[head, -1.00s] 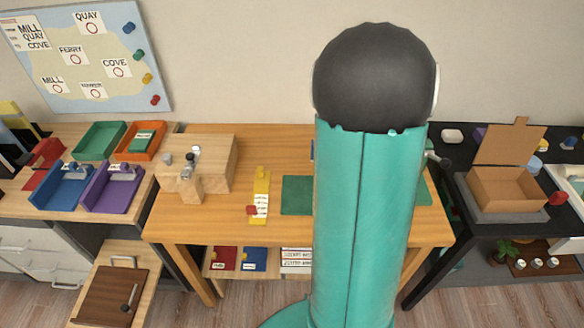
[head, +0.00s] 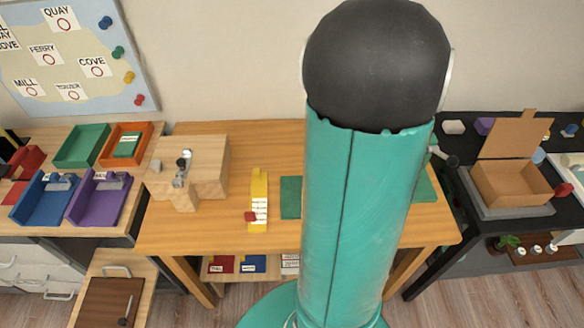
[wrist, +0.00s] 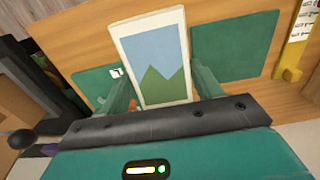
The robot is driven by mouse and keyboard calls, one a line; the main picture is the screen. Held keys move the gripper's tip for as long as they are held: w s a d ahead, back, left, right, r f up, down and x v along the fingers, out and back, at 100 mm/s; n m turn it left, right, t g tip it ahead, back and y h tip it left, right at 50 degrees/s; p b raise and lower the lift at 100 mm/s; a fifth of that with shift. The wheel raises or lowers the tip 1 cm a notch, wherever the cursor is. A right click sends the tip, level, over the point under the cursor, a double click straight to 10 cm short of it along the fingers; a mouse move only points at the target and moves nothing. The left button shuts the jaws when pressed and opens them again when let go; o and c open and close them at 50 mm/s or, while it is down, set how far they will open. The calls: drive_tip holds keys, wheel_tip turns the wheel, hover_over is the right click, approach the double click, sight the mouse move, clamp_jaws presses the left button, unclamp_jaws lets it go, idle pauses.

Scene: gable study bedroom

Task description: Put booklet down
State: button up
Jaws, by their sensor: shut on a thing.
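The booklet (wrist: 155,55) shows in the wrist view, with a cream border and a picture of green peaks under a blue sky. My gripper (wrist: 162,87) is shut on it, with a green finger at each side of its lower part. The booklet is over the wooden table (wrist: 100,28), between two green mats, one on the right (wrist: 235,45) and one on the left (wrist: 93,86). I cannot tell whether it touches the table. In the head view my arm hides the gripper and the booklet; the left mat (head: 291,198) and part of the right mat (head: 425,187) show.
On the table (head: 225,232), a yellow holder with white strips (head: 259,190) and a wooden block stand (head: 205,155) are to the left. Coloured trays (head: 82,146) fill the left desk. An open cardboard box (head: 510,185) stands on the black table at right.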

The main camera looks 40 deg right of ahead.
drive_tip(key=shift+w+d, duration=0.15)
drive_tip(key=shift+w, duration=0.2)
drive_tip(key=w+d+f, duration=0.2)
drive_tip(key=w+f, duration=0.1)
drive_tip(key=w+d+f, duration=0.5)
drive_tip(key=w+f, duration=0.1)
drive_tip(key=w, duration=0.1)
drive_tip(key=shift+d, duration=0.25)
drive_tip(key=shift+w+d+f, duration=0.2)
drive_tip(key=shift+w+f, duration=0.05)
drive_tip(key=shift+f, duration=0.15)
drive_tip(key=shift+w+f, duration=0.1)
drive_tip(key=shift+f, duration=1.5)
drive_tip(key=shift+f, duration=0.15)
drive_tip(key=o, duration=0.8)
